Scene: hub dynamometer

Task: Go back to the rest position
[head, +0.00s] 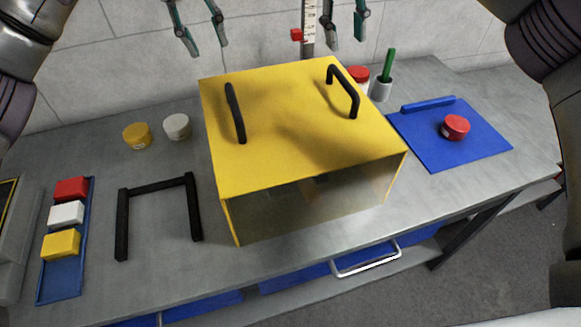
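My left gripper (208,47) hangs at the top of the head view, left of the middle. Its two fingers are spread apart with nothing between them. My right gripper (346,42) hangs at the top, right of the middle, also spread and empty. Both appear beyond the yellow box (305,130) with two black handles, touching nothing that I can see. Only their finger ends show; the rest is cut off by the top edge. My arm links fill both upper corners.
The grey bench (300,235) carries a blue tray (60,284) with coloured blocks, a black frame (160,183), two small jars (177,127), a green-handled tool in a cup (381,90), and a blue mat (470,150) with a red-lidded jar (455,127). A ruler stand (309,20) rises behind the box.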

